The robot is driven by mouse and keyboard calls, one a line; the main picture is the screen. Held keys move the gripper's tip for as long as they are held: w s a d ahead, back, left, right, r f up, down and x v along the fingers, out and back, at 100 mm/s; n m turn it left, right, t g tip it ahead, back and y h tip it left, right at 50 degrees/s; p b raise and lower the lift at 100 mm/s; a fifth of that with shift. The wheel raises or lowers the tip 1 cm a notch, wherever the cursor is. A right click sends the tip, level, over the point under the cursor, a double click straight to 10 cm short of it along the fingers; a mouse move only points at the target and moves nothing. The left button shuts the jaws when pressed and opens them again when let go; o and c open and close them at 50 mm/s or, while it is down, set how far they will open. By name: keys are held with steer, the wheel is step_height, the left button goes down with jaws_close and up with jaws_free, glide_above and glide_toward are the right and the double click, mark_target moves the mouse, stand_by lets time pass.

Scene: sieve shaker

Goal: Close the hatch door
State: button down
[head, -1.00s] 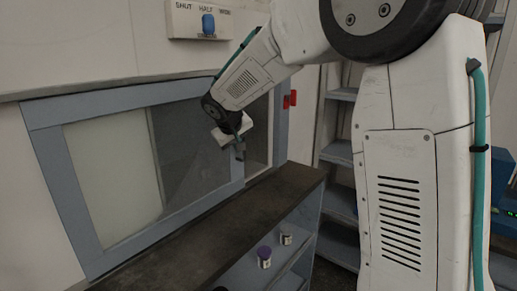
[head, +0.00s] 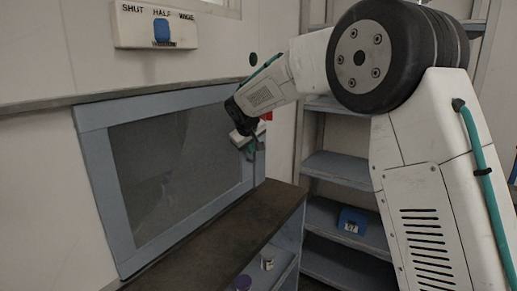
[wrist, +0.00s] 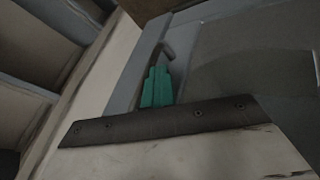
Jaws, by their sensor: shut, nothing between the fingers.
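The hatch has a blue-grey frame (head: 97,185) set in the white wall at the left. Its door, a dark grey see-through pane (head: 170,170), fills the opening that I can see, up to the right side. No gap shows there, but my gripper and wrist cover part of that edge. My gripper (head: 252,147) is shut and empty at the right side of the hatch. In the wrist view its teal fingers (wrist: 158,88) are together, close to a dark bent handle-like piece (wrist: 162,55) by the frame. I cannot tell whether they touch it.
A dark counter (head: 220,240) runs below the hatch, with small jars (head: 267,262) on a shelf under it. A control box (head: 155,27) with a blue knob hangs above. Grey shelves (head: 340,170) stand at the right, holding a blue item (head: 352,221).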

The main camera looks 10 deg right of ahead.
steer(key=shift+w+d+r, duration=0.1)
steer(key=shift+d, duration=0.05)
steer(key=s+a+r, duration=0.6)
steer(key=s+r, duration=0.2)
steer(key=s+d+f+m+g, duration=0.1)
steer(key=s+d, duration=0.4)
steer(key=s, duration=1)
steer(key=s+d+f+m+g+y, duration=0.1)
steer(key=s+d+f, duration=0.4)
steer(key=s, duration=1.1)
steer(key=s+d+f+m+g+y, duration=0.1)
steer(key=s+d+f+m+g, duration=0.2)
steer(key=s, duration=1.3)
steer(key=shift+d+f+g, duration=0.3)
steer(key=shift+d+f, duration=0.25)
steer(key=shift+d, duration=0.9)
